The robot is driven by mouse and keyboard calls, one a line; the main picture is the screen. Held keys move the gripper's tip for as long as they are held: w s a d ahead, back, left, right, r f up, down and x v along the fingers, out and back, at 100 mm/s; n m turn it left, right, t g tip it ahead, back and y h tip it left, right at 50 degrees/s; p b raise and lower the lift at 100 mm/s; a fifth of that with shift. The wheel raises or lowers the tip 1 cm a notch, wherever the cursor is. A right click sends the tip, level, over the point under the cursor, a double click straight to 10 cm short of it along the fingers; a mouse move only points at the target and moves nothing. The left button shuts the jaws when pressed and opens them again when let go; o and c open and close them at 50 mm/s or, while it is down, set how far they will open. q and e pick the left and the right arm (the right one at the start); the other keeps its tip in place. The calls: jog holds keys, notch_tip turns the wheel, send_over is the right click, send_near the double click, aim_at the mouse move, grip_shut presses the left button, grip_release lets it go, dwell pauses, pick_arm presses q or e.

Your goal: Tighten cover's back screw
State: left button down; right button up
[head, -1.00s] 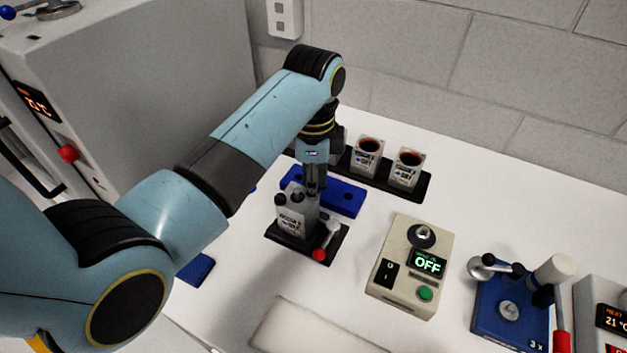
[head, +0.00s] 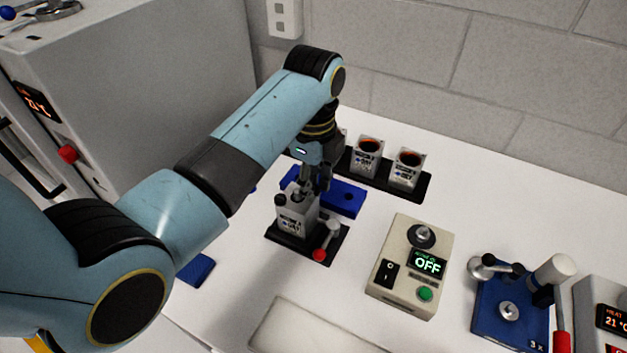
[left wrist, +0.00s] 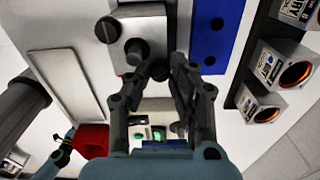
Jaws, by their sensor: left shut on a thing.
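The servo unit (head: 297,222), a grey metal block with a label, stands in a black fixture (head: 284,241). A dark screw (head: 281,200) shows on its near left top corner, and its slotted head shows in the left wrist view (left wrist: 107,30). A round metal boss (left wrist: 135,50) stands near the middle of the cover. My left gripper (head: 319,188) points down over the back right corner of the cover. In the left wrist view its fingertips (left wrist: 161,70) close on the back screw, which they mostly hide.
A red-tipped clamp lever (head: 326,243) is on the fixture's right.

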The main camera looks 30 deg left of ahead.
aim_at(314, 188)
pick_arm(q)
jog(key=c, duration=1.2)
grip_release()
jog(key=shift+o, duration=0.2)
jog(key=shift+r, duration=3.8)
